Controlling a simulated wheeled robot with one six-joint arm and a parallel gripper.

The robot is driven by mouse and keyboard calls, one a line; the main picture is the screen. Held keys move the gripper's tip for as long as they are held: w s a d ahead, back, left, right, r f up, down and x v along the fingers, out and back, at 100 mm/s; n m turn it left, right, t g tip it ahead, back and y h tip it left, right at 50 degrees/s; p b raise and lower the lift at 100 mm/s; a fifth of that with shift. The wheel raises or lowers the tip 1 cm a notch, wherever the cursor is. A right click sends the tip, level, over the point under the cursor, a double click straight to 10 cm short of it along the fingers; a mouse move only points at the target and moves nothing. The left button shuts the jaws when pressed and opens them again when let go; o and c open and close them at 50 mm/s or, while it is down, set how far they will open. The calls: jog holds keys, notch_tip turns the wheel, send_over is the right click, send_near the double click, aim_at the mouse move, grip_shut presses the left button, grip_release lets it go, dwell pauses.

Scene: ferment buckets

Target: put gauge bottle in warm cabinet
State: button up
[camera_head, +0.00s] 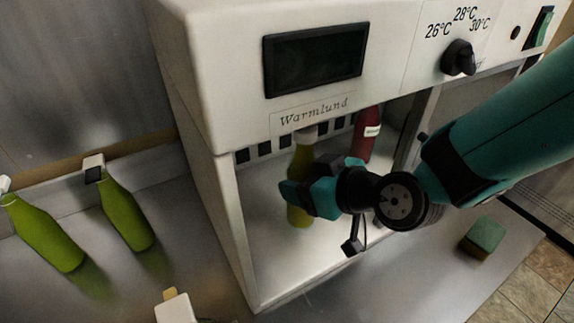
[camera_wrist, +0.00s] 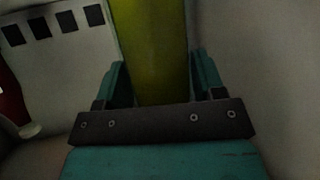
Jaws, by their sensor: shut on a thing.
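The warm cabinet (camera_head: 200,70) is a white box lettered "Warmlund", with its front open. My gripper (camera_head: 297,196) reaches into the opening and is shut on a yellow-green bottle (camera_head: 302,160). The bottle stands about upright inside the cabinet, its pale cap just under the top edge of the opening. I cannot make out a gauge on it or whether its base touches the floor. In the wrist view the bottle (camera_wrist: 150,45) sits between my two teal fingers.
A red bottle (camera_head: 366,135) stands inside the cabinet to the right. Two green bottles (camera_head: 128,218) (camera_head: 42,235) stand on the metal counter at the left; the nearer to the cabinet has a white-and-black top. A green sponge (camera_head: 485,235) lies at the right. The cabinet's left wall (camera_head: 240,235) is close.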

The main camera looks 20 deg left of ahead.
aim_at(287, 175)
jog(key=a, duration=0.1)
jog(key=w+a+p, duration=0.1)
jog(key=a, duration=0.1)
jog(key=shift+w+a+r, duration=0.15)
jog(key=shift+w+r, duration=0.05)
jog(key=shift+w+a+f+p, duration=0.1)
jog(key=shift+a+f+p, duration=0.05)
jog(key=shift+f+p, duration=0.15)
jog(key=shift+w+a+f+p, duration=0.1)
jog(key=shift+a+f+p, duration=0.05)
jog(key=shift+f, duration=0.45)
jog(key=shift+f, duration=0.15)
jog(key=o, duration=1.4)
